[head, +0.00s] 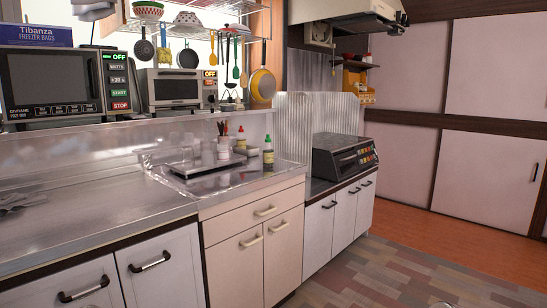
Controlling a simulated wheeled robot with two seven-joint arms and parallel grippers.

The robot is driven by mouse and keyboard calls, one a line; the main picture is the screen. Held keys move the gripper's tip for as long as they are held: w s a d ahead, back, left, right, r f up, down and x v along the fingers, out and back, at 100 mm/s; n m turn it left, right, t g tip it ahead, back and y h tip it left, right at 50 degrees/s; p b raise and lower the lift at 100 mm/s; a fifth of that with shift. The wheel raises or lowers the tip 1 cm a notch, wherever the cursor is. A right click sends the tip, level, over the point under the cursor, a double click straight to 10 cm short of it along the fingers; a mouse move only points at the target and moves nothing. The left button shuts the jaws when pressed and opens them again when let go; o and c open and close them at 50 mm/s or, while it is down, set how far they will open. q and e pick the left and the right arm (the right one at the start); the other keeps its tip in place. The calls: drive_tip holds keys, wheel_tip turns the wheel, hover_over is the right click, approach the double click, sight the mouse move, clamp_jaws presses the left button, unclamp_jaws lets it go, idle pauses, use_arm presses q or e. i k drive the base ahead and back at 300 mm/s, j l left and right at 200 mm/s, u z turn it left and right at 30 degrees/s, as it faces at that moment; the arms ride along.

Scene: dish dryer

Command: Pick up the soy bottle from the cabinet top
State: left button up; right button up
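Two small bottles stand on the metal counter by the sink, near its back right. The nearer bottle (268,155) is dark with a pale label and a coloured cap. The other bottle (241,141) is behind it to the left. Both are upright. They are too small to tell which one is the soy bottle. Neither of my grippers shows clearly. Only small pale bits show at the bottom edge, and I cannot tell what they are.
The long steel counter (95,190) runs along the left, mostly bare in front. A microwave (50,85) and toaster oven (170,89) stand on the back shelf. A dark stove (340,155) is right of the sink cabinet (255,235). Floor (400,270) is clear at the right.

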sight(268, 147)
drive_tip(key=i+l+u, duration=0.1)
drive_tip(key=u, duration=0.35)
drive_tip(key=i+l+u, duration=0.1)
drive_tip(key=l+u, duration=0.2)
drive_tip(key=u, duration=0.15)
drive_tip(key=l+u, duration=0.25)
drive_tip(key=u, duration=0.2)
drive_tip(key=i, duration=0.05)
